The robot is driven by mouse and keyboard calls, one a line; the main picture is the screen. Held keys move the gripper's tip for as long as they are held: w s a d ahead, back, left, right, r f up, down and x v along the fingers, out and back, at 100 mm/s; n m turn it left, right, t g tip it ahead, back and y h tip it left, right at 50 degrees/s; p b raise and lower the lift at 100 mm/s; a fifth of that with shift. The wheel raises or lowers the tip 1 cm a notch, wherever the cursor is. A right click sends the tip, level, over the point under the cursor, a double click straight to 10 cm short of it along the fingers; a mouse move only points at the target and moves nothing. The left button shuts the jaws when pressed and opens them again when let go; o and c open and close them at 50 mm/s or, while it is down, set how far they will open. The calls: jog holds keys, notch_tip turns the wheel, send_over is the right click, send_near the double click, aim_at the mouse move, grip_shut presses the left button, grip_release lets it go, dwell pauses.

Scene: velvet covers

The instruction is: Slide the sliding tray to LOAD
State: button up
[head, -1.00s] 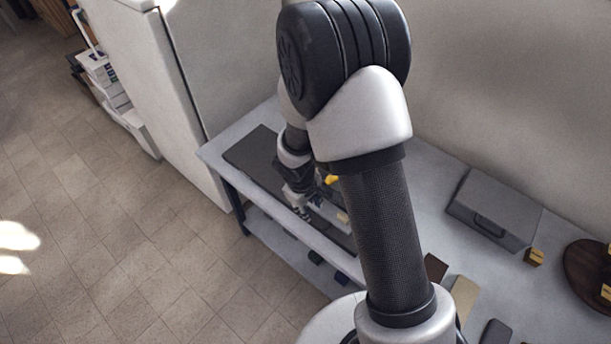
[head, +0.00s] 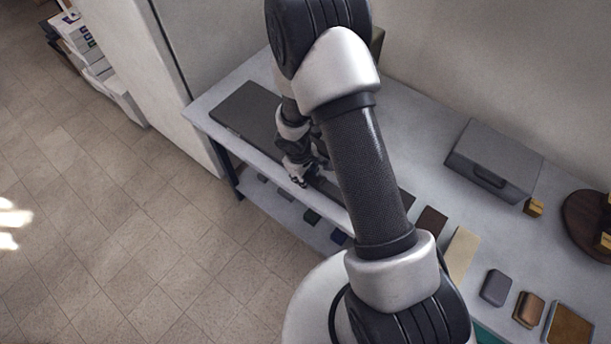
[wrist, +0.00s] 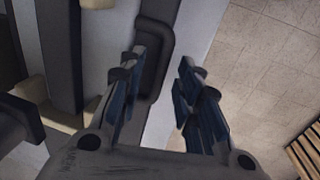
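In the wrist view my gripper (wrist: 160,62) is open, its two blue-padded fingers apart. A dark D-shaped handle (wrist: 165,42) is at the fingertips: the left finger overlaps its inner side and the right finger is outside its outer bar. I cannot tell if the fingers touch the handle. In the head view my gripper (head: 300,180) is low at the table's front edge, beside the long dark base (head: 247,112). My arm hides the tray there, and no LOAD label is readable.
The pale table (head: 420,130) carries a grey case (head: 495,160), a small yellow block (head: 534,207), a round dark wooden board (head: 582,225) and several flat pieces to the right. A lower shelf (head: 275,212) holds small dark items. A white cabinet (head: 130,60) stands behind left.

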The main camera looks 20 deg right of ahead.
grip_shut()
dwell(0.4)
dwell(0.4)
